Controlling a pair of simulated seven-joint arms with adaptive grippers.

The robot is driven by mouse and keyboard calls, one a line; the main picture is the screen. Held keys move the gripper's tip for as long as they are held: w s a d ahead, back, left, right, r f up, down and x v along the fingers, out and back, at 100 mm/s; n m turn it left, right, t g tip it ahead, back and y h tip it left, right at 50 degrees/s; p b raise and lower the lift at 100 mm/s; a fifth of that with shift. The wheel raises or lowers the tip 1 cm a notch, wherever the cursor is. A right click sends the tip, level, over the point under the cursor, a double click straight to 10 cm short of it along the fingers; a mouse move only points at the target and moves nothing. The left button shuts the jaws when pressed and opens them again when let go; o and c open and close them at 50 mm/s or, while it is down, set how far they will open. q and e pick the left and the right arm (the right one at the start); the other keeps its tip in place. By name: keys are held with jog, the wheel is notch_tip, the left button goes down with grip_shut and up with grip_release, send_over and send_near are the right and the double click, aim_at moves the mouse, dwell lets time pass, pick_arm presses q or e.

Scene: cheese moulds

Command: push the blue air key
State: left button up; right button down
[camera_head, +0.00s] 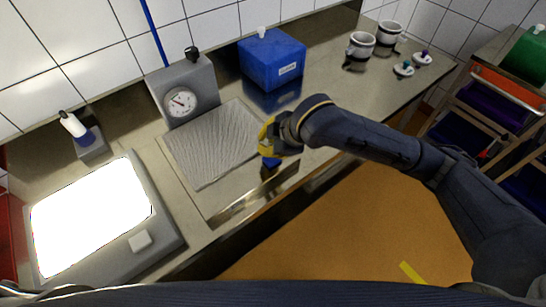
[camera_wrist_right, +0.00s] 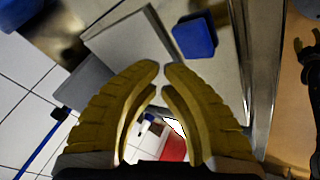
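The blue air key (camera_head: 271,163) is a small blue block on the metal bench, just right of the ridged grey plate (camera_head: 212,143). In the right wrist view the key (camera_wrist_right: 195,38) shows as a rounded blue square beyond the fingertips and a little to their right. My right gripper (camera_head: 267,147) has yellow fingers and is over the key in the head view, partly hiding it. In the right wrist view its fingertips (camera_wrist_right: 162,70) are drawn together with nothing between them. They look apart from the key. My left gripper is not in view.
A grey dial gauge box (camera_head: 182,90) stands behind the plate. A blue box (camera_head: 272,60) is at the back wall. A bright lit panel (camera_head: 92,215) is at the left. Two pots (camera_head: 361,45) and small knobbed pieces (camera_head: 403,69) stand at the right.

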jog(key=shift+r, duration=2.15)
dwell(0.9)
